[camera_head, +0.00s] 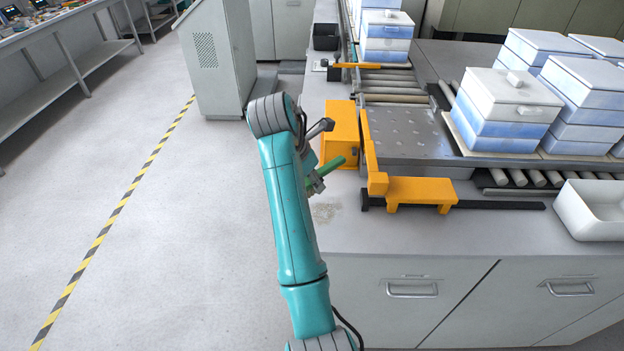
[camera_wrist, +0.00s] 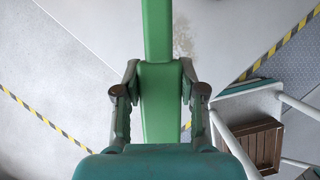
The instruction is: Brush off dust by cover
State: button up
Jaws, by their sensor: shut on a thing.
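My gripper (camera_head: 317,184) is shut on a green brush (camera_head: 336,165) and holds it over the left edge of the grey counter. In the wrist view the fingers of my gripper (camera_wrist: 160,88) clamp both sides of the green brush (camera_wrist: 158,30); its bristles do not show clearly. A patch of speckled dust (camera_head: 325,212) lies on the counter just below the gripper, near the orange cover (camera_head: 341,134) of the conveyor end. I cannot tell whether the brush touches anything.
An orange bracket (camera_head: 420,190) stands on the counter right of the dust. A white bin (camera_head: 592,208) sits at the right. Stacked white-and-blue boxes (camera_head: 508,105) stand beyond. A grey cabinet (camera_head: 217,60) is behind my arm. The floor at left is clear.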

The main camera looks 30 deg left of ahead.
jog(key=shift+w+f, duration=0.15)
jog(key=shift+w, duration=0.05)
jog(key=shift+f, duration=2.85)
jog(key=shift+f, duration=0.95)
jog(key=shift+d, duration=0.1)
